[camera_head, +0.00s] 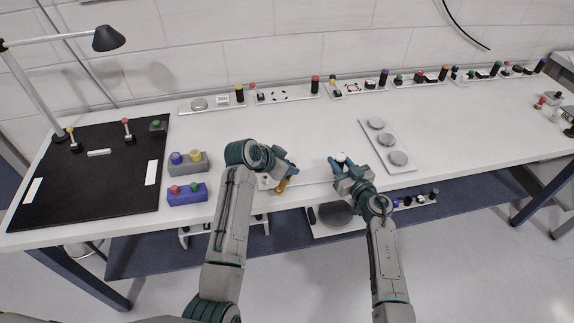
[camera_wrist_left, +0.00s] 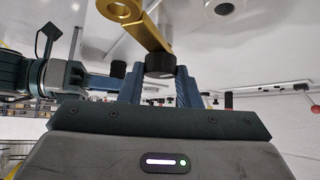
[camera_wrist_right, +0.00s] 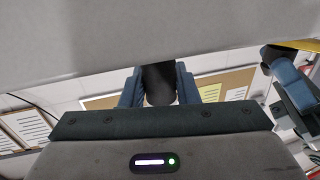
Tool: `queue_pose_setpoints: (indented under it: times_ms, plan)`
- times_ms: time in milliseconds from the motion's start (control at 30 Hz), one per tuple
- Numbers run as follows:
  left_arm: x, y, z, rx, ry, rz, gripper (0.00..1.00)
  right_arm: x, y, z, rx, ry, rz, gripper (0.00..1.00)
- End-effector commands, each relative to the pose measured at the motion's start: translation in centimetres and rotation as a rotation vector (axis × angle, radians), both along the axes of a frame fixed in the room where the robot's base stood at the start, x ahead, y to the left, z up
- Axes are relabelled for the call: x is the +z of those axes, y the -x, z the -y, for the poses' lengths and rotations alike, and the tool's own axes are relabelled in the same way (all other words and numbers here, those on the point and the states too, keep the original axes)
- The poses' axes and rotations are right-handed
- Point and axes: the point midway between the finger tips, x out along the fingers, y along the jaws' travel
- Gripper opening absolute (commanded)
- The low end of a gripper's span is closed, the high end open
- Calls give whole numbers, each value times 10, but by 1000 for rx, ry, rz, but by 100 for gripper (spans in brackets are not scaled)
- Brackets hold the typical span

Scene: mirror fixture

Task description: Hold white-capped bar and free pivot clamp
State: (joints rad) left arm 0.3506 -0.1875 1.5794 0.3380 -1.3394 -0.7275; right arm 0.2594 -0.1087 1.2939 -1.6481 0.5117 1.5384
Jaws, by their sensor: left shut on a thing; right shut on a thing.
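My left gripper (camera_head: 290,170) is shut on the black knob (camera_wrist_left: 158,64) at the end of a brass-coloured clamp lever (camera_wrist_left: 145,32). The lever has a ring at its far end and also shows in the head view (camera_head: 282,186), just below the gripper. My right gripper (camera_head: 343,166) is shut on a dark cylindrical end (camera_wrist_right: 158,82), seen between its blue fingers in the right wrist view. The rest of that bar is hidden. Both grippers are near the table's front edge.
A white plate with grey discs (camera_head: 407,168) lies right of my right gripper. Grey (camera_head: 188,169) and blue (camera_head: 187,200) button boxes stand left of my left arm. A black mat (camera_head: 95,190) with a lamp (camera_head: 108,39) is farther left. The table middle is clear.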

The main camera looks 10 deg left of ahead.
Motion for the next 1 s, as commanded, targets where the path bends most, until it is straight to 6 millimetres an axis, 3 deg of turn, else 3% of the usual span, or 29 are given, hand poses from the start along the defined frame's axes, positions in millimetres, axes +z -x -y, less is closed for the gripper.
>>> queue_pose_setpoints:
  times_ms: [267,300,400,767,1000]
  plan:
    - [1,0,0,4,1,2,8,0,0,0,-1,-1,-1,0]
    - [1,0,0,4,1,2,38,0,0,0,-1,-1,-1,0]
    - [1,0,0,2,1,2,52,0,0,0,-1,-1,-1,0]
    - [6,3,-4,3,0,2,52,0,0,0,-1,-1,-1,0]
    - [37,26,-26,3,-1,5,52,0,0,0,-1,-1,-1,0]
